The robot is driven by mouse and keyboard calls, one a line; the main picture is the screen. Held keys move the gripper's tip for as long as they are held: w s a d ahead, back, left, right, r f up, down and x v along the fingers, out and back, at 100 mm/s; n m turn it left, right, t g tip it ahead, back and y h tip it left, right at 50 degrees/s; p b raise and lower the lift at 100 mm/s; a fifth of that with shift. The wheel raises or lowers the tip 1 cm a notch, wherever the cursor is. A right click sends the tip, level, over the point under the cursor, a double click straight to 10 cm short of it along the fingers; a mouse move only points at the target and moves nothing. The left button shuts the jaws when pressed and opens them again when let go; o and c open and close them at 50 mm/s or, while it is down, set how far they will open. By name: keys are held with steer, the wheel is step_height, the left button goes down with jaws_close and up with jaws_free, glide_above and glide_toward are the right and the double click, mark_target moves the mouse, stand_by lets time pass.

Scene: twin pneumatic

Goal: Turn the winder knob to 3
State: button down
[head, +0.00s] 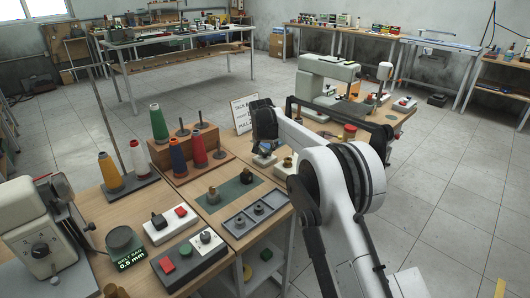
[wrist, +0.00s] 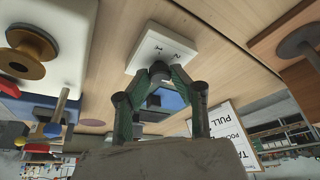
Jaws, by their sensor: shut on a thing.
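The winder knob (wrist: 160,70) is a small dark round knob on a white square plate (wrist: 155,42) with a few dark numerals, too small to read surely. In the wrist view my gripper (wrist: 159,76) has its two green-grey fingers closed on the knob from both sides. Which number the knob points to cannot be told. In the head view my gripper (head: 264,148) points down at the white plate (head: 263,160) on the wooden table, and the knob is hidden behind it.
A brass spool (head: 286,163) on a white block stands just right of my gripper. A lettered sign (head: 243,112) stands behind it. A sewing machine (head: 325,80) is at the back right. Coloured thread cones (head: 178,156) on a wooden stand are to the left.

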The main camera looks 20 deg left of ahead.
steer(key=shift+m+h, duration=0.3)
steer(key=shift+m, duration=0.2)
steer(key=c, duration=1.5)
jaws_free()
steer(key=v, duration=1.2)
